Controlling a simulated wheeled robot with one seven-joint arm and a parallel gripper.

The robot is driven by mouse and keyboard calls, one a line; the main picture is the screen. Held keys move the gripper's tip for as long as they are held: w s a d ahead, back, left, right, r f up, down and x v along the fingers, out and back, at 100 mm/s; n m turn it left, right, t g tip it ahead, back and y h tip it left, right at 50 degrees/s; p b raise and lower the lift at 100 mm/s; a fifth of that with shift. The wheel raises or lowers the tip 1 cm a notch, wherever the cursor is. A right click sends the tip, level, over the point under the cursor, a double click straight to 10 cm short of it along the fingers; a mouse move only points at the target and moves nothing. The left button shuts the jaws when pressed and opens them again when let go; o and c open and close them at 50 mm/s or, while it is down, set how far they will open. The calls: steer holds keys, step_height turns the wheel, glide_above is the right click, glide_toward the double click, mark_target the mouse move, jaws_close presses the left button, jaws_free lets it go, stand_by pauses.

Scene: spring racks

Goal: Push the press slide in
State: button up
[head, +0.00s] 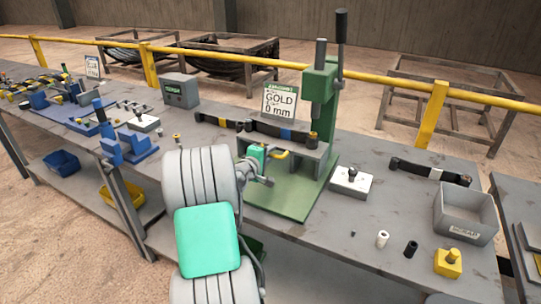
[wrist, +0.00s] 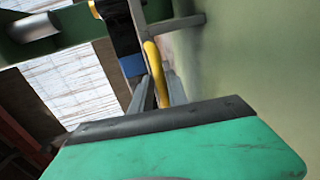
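The green press (head: 318,100) stands on the bench with its lever up. Its grey slide (head: 308,158) sits low at the front of the press and carries a strap with a blue band (head: 286,134). A yellow handle (head: 281,154) sticks out at the slide's left side. My gripper (head: 268,167) is at this handle, partly hidden by my arm. In the wrist view the yellow handle (wrist: 154,62) runs between the two grey fingers (wrist: 160,90), which look closed against it. The blue band (wrist: 132,66) shows just beyond.
A sign reading GOLD 0 mm (head: 280,103) stands behind the slide. A white block with a knob (head: 351,181), a grey scrap bin (head: 465,212), a yellow block (head: 448,262) and small cylinders lie right of the press. Blue fixtures (head: 125,148) stand to the left.

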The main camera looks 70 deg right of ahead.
steer(key=shift+o, duration=1.2)
steer(key=shift+a+f, duration=0.1)
steer(key=v, duration=0.7)
steer(key=shift+a+b, duration=0.4)
steer(key=shift+b, duration=0.05)
